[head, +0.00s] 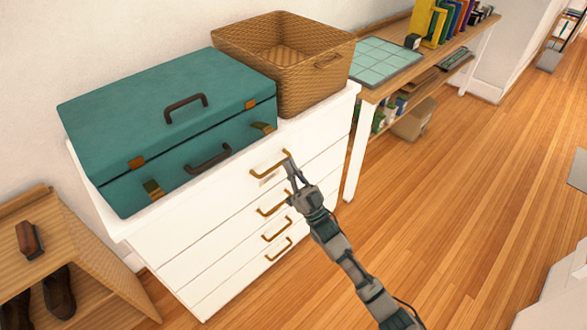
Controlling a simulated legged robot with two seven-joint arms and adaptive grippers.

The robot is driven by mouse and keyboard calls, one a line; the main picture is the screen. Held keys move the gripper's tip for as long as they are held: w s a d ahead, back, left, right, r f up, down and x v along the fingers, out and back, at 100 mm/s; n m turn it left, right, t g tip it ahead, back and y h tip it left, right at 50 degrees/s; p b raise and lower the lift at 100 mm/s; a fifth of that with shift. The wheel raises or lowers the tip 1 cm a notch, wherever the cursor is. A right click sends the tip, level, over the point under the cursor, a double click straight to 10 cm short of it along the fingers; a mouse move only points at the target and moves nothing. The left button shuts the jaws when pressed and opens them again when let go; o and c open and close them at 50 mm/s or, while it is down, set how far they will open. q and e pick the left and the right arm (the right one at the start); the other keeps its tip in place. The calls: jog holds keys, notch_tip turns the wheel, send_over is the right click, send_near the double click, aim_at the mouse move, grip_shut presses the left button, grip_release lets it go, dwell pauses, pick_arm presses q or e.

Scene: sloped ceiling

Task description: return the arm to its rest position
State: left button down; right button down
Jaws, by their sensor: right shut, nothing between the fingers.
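My right gripper (292,174) is shut and empty. It appears in front of the white dresser (190,262), beside the right end of the top drawer's brass handle (268,167). I cannot tell whether it touches the handle. My right arm reaches up to it from the bottom of the head view. The dresser's drawers look closed. My left gripper is not in view.
A teal suitcase (140,103) and an empty wicker basket (313,90) stand on the dresser. A wooden shelf table (372,92) with books stands to the right. A shoe rack (95,245) is at the lower left. The wooden floor (455,200) at right is mostly clear.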

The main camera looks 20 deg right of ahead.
jog(key=shift+a+r, duration=0.1)
jog(key=shift+a, duration=0.15)
jog(key=shift+d, duration=0.1)
